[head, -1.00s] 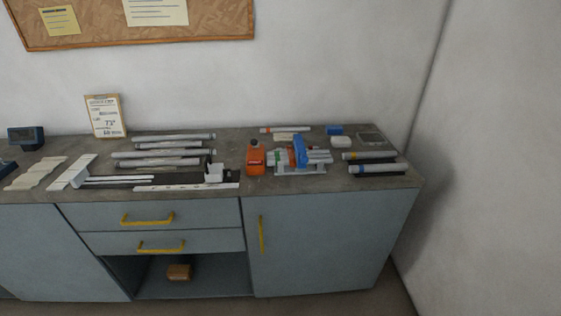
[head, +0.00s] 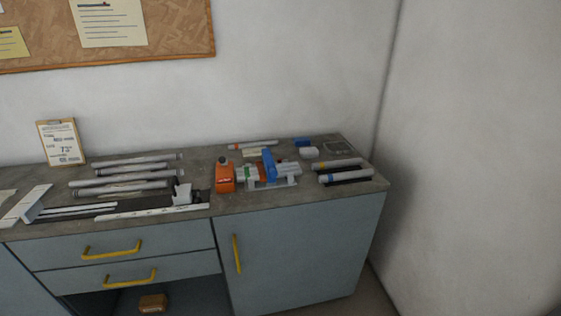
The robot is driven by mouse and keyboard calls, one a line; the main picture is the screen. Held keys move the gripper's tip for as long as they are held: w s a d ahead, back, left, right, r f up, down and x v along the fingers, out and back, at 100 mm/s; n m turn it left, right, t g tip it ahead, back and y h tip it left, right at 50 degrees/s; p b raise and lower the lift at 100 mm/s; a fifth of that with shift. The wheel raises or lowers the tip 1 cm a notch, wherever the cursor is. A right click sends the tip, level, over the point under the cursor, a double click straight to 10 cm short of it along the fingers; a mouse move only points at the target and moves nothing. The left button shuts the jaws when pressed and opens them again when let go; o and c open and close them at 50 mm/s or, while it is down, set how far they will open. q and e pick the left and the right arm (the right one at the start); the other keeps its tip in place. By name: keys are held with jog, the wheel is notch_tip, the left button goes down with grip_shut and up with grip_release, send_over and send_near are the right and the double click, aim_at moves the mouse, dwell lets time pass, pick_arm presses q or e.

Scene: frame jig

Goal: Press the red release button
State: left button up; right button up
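The red release button cannot be made out for certain at this size. An orange block (head: 225,179) with a dark knob on top stands near the middle of the counter. Right beside it is a grey jig (head: 290,183) with a blue upright part (head: 269,166) and tubes with green and orange bands lying across it. Neither of my grippers is in view.
Several grey tubes (head: 122,184) lie left on the grey counter (head: 205,157), near a white-ended fixture (head: 183,195). Two banded tubes (head: 345,177) lie at the right. A clipboard sign (head: 61,142) stands at the back left. Yellow-handled drawers (head: 112,249) are below.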

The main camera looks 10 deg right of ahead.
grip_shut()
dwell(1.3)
